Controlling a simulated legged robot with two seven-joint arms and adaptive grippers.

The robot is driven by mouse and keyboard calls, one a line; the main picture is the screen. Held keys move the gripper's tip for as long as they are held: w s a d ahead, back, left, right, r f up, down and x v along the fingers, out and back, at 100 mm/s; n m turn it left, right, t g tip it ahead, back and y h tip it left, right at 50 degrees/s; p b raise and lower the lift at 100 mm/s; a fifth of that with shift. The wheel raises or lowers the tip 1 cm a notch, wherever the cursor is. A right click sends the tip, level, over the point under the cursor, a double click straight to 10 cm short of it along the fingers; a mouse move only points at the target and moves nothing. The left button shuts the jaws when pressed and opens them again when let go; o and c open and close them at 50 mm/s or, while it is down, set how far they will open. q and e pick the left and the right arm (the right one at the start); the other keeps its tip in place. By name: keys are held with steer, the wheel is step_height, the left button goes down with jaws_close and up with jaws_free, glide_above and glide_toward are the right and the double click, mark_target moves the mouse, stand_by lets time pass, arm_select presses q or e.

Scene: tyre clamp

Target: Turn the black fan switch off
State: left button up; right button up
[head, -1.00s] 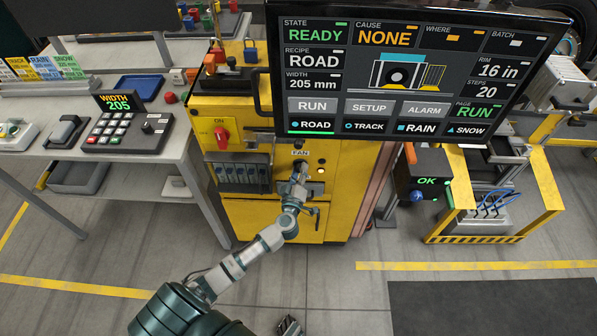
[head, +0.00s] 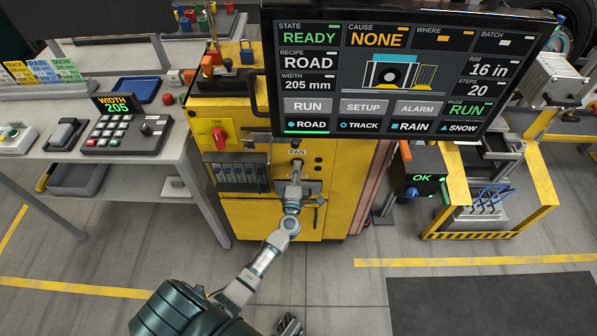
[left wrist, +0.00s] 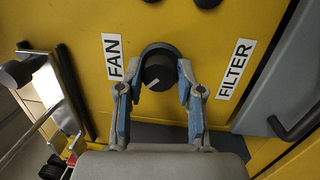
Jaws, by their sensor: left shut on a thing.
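The black fan switch (left wrist: 158,68) is a round knob on the yellow cabinet front, beside the white FAN label (left wrist: 112,57) in the left wrist view. Its pale pointer mark slants toward the lower left of that view. My left gripper (left wrist: 158,80) is shut on the knob, with one blue-padded finger on each side. In the head view my left gripper (head: 297,168) reaches the panel just below the FAN label and mostly hides the knob. A grey piece at the bottom edge looks like my right gripper (head: 290,325); its fingers are not clear.
A FILTER label (left wrist: 235,69) is on the other side of the knob. A red switch (head: 219,136) marked ON is on the cabinet's left. A large screen (head: 405,75) overhangs the cabinet top. A grey table (head: 130,165) stands left, and a yellow-framed stand (head: 540,190) right.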

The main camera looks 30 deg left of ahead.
arm_select(q)
steer(key=shift+a+f+n+y+b, duration=0.15)
steer(key=shift+n+y+b, duration=0.1)
steer(key=shift+n, duration=0.5)
steer(key=shift+a+n+y+b, duration=0.15)
steer(key=shift+n+b, duration=0.1)
steer(key=shift+n, duration=0.5)
arm_select(e)
steer(key=shift+s+d+r, duration=0.1)
steer(key=shift+s+r, duration=0.1)
steer(key=shift+r, duration=1.45)
arm_select(q)
steer(key=o, duration=1)
steer(key=shift+o, duration=0.8)
arm_select(e)
steer(key=shift+a, duration=0.2)
arm_select(q)
steer(key=shift+f, duration=0.1)
steer(key=v, duration=1.2)
arm_select(e)
steer(key=shift+d+r, duration=0.1)
